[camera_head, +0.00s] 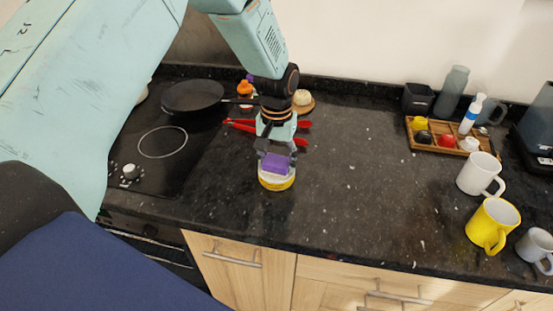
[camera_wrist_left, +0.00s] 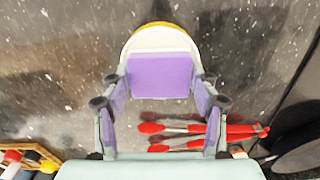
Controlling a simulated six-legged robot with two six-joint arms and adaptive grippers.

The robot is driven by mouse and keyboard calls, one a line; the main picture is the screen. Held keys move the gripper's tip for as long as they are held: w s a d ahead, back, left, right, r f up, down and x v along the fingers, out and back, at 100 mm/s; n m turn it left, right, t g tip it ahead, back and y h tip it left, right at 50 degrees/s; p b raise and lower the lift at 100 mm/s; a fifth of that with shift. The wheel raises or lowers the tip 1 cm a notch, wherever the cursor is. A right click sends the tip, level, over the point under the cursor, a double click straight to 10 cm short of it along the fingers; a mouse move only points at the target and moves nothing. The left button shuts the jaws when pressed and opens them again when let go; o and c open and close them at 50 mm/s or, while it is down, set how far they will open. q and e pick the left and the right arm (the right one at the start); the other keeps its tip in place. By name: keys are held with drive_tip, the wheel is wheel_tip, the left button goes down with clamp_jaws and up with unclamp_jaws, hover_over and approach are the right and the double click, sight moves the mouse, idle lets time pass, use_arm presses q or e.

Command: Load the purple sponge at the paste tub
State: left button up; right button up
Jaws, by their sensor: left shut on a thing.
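The purple sponge (camera_head: 275,163) is between the fingers of my left gripper (camera_head: 276,158), which is shut on it. The paste tub (camera_head: 277,182), white with a yellow band, stands on the dark counter directly below the sponge. In the left wrist view the sponge (camera_wrist_left: 160,75) shows between the fingers of the gripper (camera_wrist_left: 160,92), overlapping the pale round tub (camera_wrist_left: 160,38). The sponge's lower edge is at the tub's top; I cannot tell whether they touch. My right gripper is not in view.
Red-tipped tongs (camera_head: 240,124) lie behind the tub. A black pan (camera_head: 193,97) sits on the cooktop at left. A wooden tray (camera_head: 437,146) with small items, a white mug (camera_head: 476,174) and a yellow mug (camera_head: 488,228) stand at right. The counter's middle (camera_head: 360,170) is clear.

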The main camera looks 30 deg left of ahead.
sight(276, 162)
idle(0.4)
use_arm(q)
drive_tip(key=shift+r+p, duration=3.35)
drive_tip(key=shift+r, duration=0.2)
drive_tip(key=shift+f, duration=0.15)
drive_tip(key=shift+s, duration=0.2)
